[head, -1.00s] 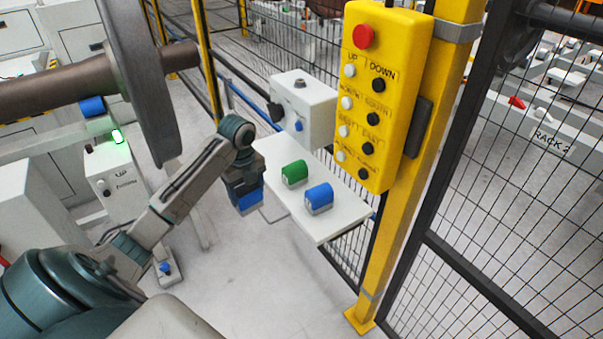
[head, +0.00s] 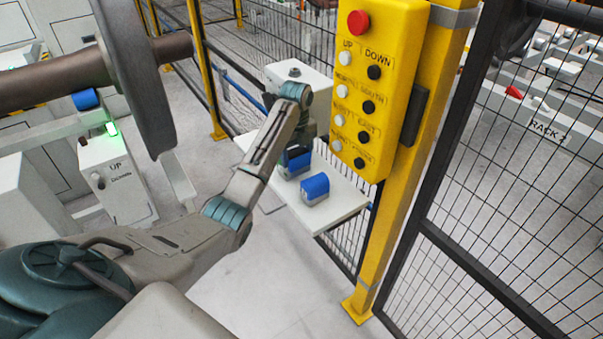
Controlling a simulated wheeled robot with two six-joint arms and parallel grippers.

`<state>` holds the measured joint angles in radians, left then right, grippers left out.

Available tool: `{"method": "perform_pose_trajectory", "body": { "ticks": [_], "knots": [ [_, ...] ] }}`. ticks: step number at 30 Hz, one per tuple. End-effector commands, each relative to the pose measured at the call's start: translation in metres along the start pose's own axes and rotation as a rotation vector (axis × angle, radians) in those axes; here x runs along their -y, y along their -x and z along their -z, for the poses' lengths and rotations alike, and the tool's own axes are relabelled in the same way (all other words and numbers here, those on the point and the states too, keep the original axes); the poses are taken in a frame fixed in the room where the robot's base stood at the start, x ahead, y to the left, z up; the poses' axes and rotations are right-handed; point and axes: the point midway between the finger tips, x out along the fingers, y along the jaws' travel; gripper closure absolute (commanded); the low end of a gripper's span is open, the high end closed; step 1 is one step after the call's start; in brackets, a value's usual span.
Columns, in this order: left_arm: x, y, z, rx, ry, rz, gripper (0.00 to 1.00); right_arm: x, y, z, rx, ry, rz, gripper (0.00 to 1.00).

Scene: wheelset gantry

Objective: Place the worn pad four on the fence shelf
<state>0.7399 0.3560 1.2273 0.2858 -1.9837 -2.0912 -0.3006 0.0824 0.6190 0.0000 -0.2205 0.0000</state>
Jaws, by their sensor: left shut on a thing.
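My left gripper (head: 298,151) is over the white fence shelf (head: 338,214), shut on a blue pad (head: 292,166), which is the worn pad as far as I can tell. The pad is low over the shelf's left part; I cannot tell whether it touches the surface. Another blue pad (head: 315,187) with a pale base sits on the shelf just right of it. The green pad is hidden behind my gripper and the held pad. My right gripper is not in view.
A yellow button pendant (head: 378,90) on a yellow post stands close to the right of the shelf. A white box (head: 296,72) is behind my wrist. Black mesh fence (head: 500,190) fills the right. A large wheel (head: 138,75) on its axle stands at left. The shelf's front right corner is bare.

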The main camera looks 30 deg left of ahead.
Motion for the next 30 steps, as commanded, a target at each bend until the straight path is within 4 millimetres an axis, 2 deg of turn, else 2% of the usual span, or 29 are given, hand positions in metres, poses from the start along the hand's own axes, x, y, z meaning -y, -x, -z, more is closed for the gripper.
{"method": "perform_pose_trajectory", "body": {
  "ticks": [2, 6, 11, 17, 20, 30],
  "knots": [
    [0.017, 0.007, 0.001, -0.002, -0.002, 0.001, 0.66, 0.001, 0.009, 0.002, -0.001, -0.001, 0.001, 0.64],
    [0.013, -0.018, 0.0, 0.0, -0.001, -0.004, 0.66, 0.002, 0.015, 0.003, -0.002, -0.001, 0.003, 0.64],
    [0.013, -0.029, 0.0, 0.001, 0.0, -0.001, 0.66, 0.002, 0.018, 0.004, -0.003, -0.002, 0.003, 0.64],
    [0.013, -0.058, 0.0, -0.001, 0.0, -0.003, 0.66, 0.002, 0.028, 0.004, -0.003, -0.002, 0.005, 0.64],
    [0.016, -0.063, 0.0, 0.0, 0.0, -0.001, 0.66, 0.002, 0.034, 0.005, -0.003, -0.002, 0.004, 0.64],
    [0.017, -0.068, 0.0, 0.002, -0.001, -0.001, 0.66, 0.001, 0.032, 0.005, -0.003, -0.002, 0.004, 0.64]
  ]
}}
